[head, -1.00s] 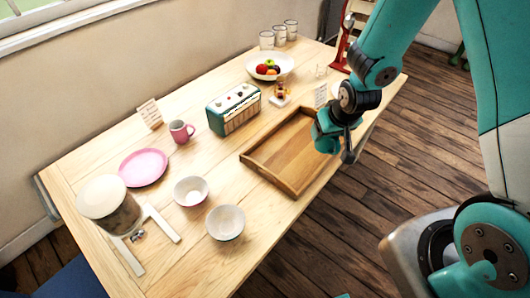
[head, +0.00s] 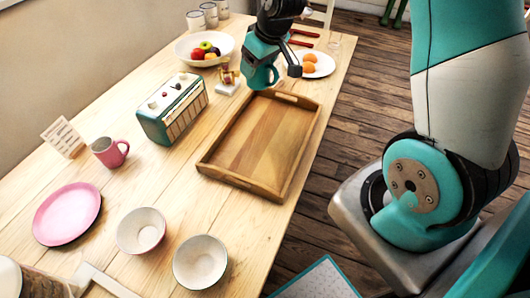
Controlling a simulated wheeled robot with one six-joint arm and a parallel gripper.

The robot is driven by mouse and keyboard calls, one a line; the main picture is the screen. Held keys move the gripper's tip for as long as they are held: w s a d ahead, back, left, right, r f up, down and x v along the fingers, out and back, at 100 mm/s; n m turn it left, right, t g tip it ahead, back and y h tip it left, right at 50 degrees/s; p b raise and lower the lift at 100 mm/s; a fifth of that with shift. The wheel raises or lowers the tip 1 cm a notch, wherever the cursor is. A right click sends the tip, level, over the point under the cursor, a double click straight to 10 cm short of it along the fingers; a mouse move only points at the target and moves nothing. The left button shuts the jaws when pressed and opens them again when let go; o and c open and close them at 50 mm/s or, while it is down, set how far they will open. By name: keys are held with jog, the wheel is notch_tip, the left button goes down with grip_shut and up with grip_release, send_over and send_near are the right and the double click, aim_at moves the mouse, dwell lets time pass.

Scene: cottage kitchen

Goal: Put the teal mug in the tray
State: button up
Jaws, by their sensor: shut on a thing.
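The teal mug (head: 259,76) is held at the far end of the tray, in the upper middle of the head view. My gripper (head: 282,62) is shut on it, at the mug's right side where its handle shows. The wooden tray (head: 213,174) lies on the table, empty, with low walls and a handle slot at its far end. The mug overlaps the tray's far left corner in the picture. I cannot tell its exact height above the table.
A teal radio (head: 172,110) stands left of the tray. A fruit bowl (head: 204,48) and a plate with oranges (head: 318,65) are beyond it. A pink mug (head: 109,152), pink plate (head: 67,214) and two bowls (head: 140,231) (head: 200,262) stand nearer.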

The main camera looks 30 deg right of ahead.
jog(key=shift+w+d+f+n+b, duration=0.25)
jog(key=shift+d+f+n+b, duration=0.25)
jog(key=shift+b, duration=0.75)
jog(key=b, duration=0.2)
jog(key=d+r+n+b, duration=0.1)
jog(key=shift+s+r+n+y+b, duration=0.15)
jog(key=shift+s+n+y+b, duration=0.15)
jog(key=shift+y+b, duration=0.1)
jog(key=shift+s+d+r+n+b, duration=0.35)
jog(key=shift+r+n+b, duration=0.15)
jog(key=shift+b, duration=0.3)
jog(key=shift+s+g+y, duration=0.1)
jog(key=shift+g+y, duration=0.2)
jog(key=b, duration=0.1)
send_over(269, 131)
notch_tip(269, 131, down, 19)
jog(key=shift+f, duration=0.2)
jog(key=shift+f+b, duration=0.15)
jog(key=shift+b, duration=0.2)
jog(key=o, duration=1)
